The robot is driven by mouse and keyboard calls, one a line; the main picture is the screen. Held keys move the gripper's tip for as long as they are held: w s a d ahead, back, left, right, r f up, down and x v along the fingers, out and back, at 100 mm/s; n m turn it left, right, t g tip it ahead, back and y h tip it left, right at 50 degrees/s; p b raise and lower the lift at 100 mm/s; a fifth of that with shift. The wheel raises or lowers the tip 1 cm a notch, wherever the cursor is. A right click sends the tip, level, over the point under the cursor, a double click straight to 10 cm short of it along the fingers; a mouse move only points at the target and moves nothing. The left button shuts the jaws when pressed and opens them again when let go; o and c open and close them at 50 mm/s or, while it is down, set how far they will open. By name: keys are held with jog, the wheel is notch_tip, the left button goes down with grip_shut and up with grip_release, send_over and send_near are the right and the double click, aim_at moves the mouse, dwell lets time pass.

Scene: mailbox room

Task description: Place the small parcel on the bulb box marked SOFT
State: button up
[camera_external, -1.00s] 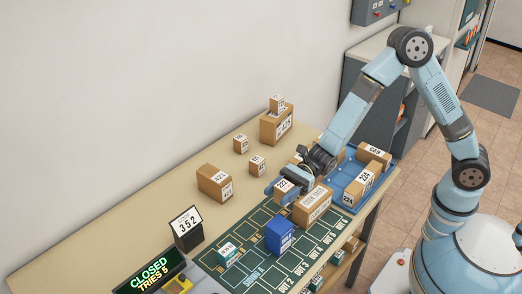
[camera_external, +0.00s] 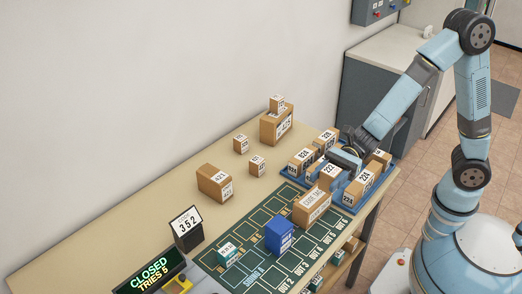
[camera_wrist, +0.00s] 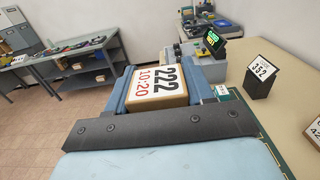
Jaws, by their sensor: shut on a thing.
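My gripper (camera_external: 340,165) is shut on a small brown parcel labelled 222 (camera_external: 327,176), over the near left part of the blue tray (camera_external: 309,183). The parcel also shows in the wrist view (camera_wrist: 157,86) with its label reading 222 and 10:20, a blue finger at each side. I cannot tell whether its base touches the tray. I cannot read the word SOFT on any box. A larger brown box (camera_external: 312,208) with a printed white top label stands on the mat just in front of the parcel.
Several brown parcels, such as 224 (camera_external: 357,188) and 324 (camera_external: 301,162), crowd the tray. A blue box (camera_external: 280,236) and a teal box (camera_external: 228,254) stand on the green mat (camera_external: 254,272). More brown boxes (camera_external: 214,183) stand behind. A sign reads 352 (camera_external: 187,228).

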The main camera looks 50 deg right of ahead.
jog(key=w+a+f, duration=0.2)
jog(key=a, duration=0.1)
jog(key=w+a+f, duration=0.5)
jog(key=a+f, duration=0.1)
jog(key=shift+w+f, duration=0.1)
jog(key=shift+w, duration=0.3)
jog(key=shift+w+a+f, duration=0.4)
jog(key=shift+a+f, duration=0.05)
jog(key=shift+f, duration=1.8)
jog(key=o, duration=1.1)
jog(key=shift+f, duration=0.1)
